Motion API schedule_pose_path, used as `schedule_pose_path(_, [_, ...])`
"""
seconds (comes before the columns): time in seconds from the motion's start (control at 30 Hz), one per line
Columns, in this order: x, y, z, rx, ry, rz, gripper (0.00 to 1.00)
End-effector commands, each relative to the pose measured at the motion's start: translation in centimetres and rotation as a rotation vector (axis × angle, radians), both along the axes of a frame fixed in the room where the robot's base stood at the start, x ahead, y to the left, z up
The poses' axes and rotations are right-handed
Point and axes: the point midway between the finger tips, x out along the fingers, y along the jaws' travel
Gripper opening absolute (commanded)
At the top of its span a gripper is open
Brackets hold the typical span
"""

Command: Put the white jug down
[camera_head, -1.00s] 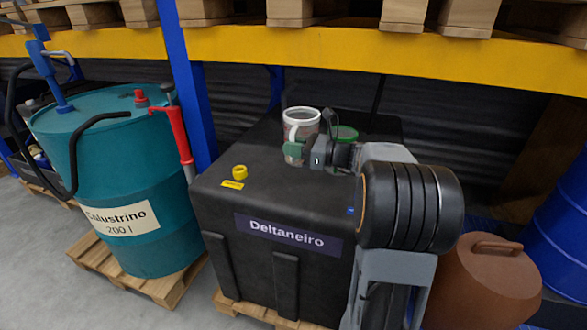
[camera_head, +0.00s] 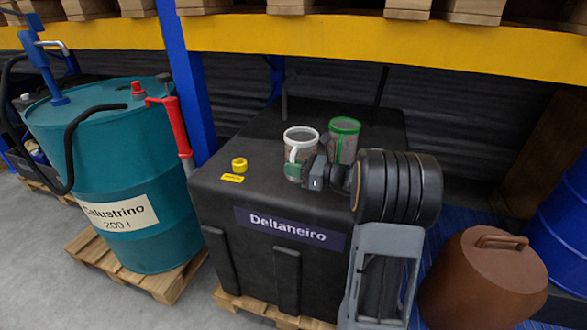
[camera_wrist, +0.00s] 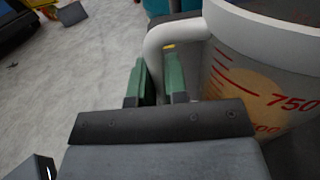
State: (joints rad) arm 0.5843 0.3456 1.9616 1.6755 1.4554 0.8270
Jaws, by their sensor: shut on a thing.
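The white jug (camera_head: 301,137) is a clear measuring jug with a white rim and handle, and it is over the top of the black tank. My gripper (camera_head: 292,170) is at the jug's handle. In the wrist view its green fingers (camera_wrist: 157,82) are closed around the white handle (camera_wrist: 160,45), and red scale marks with 750 show on the jug's wall (camera_wrist: 255,90). The jug looks upright. I cannot tell whether its base touches the tank top, as my gripper hides part of it.
The black Deltaneiro tank (camera_head: 225,195) has a yellow cap (camera_head: 239,165) on top. A teal drum (camera_head: 115,180) is at the left, a brown can (camera_head: 480,285) at the right. The tank top's left part is clear.

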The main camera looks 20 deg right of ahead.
Motion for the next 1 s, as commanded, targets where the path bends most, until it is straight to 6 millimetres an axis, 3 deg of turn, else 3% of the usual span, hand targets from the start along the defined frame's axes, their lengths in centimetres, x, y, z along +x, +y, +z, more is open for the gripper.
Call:
schedule_pose_path(0.37, [0.01, 0.03, -0.28, -0.001, -0.002, 0.001, 0.0])
schedule_pose_path(0.4, [0.01, 0.04, -0.25, 0.0, 0.0, 0.001, 0.18])
schedule_pose_path(0.63, [0.01, 0.03, -0.24, -0.001, -0.001, 0.001, 0.39])
schedule_pose_path(1.0, [-0.41, -0.56, 0.09, -0.001, 0.0, -0.002, 0.39])
